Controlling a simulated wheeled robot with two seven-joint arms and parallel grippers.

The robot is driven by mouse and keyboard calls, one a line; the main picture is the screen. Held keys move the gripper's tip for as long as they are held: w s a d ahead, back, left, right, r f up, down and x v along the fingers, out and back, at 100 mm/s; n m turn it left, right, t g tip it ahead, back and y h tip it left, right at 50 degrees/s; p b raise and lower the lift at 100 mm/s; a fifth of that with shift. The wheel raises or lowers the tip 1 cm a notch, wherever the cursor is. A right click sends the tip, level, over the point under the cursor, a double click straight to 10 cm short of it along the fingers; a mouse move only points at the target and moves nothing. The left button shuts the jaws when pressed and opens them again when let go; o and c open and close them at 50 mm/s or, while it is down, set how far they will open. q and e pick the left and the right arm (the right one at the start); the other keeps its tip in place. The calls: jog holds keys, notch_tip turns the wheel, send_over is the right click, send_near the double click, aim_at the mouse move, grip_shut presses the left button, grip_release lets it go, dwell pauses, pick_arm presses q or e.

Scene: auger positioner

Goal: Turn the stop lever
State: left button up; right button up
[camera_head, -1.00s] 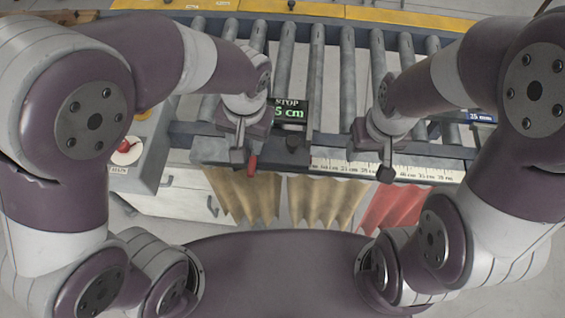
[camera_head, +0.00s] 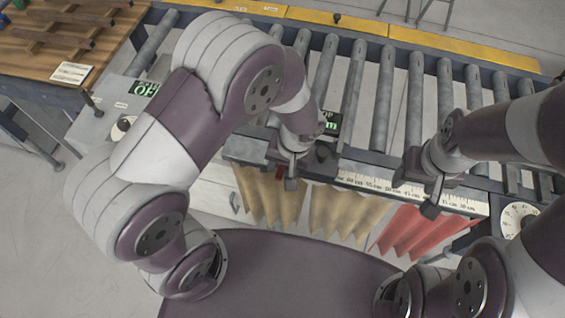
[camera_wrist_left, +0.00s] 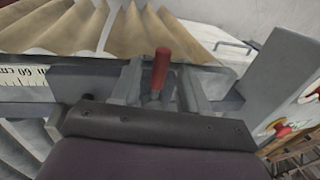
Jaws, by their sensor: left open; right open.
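The stop lever's red handle (camera_wrist_left: 160,68) stands on a thin metal stem in the left wrist view, between the two fingers of my left gripper (camera_wrist_left: 160,92). The fingers are open, one on each side, with gaps to the handle. In the head view, a little of the red handle (camera_head: 279,172) shows beside my left gripper (camera_head: 289,176), at the front rail of the roller conveyor. The stop display (camera_head: 330,123) is just behind, partly covered by my left arm. My right gripper (camera_head: 433,196) is open and empty over the front rail farther right.
A ruler strip (camera_head: 375,185) runs along the conveyor front. Tan curtains (camera_head: 262,197) and a red curtain (camera_head: 418,230) hang below it. A control box (camera_head: 100,118) stands left, partly behind my left arm. A round dial (camera_head: 518,215) is at the right. A wooden table (camera_head: 60,65) is at the far left.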

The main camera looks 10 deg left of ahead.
pick_arm(q)
jog(key=shift+a+f, duration=0.1)
jog(key=shift+f, duration=0.15)
grip_shut()
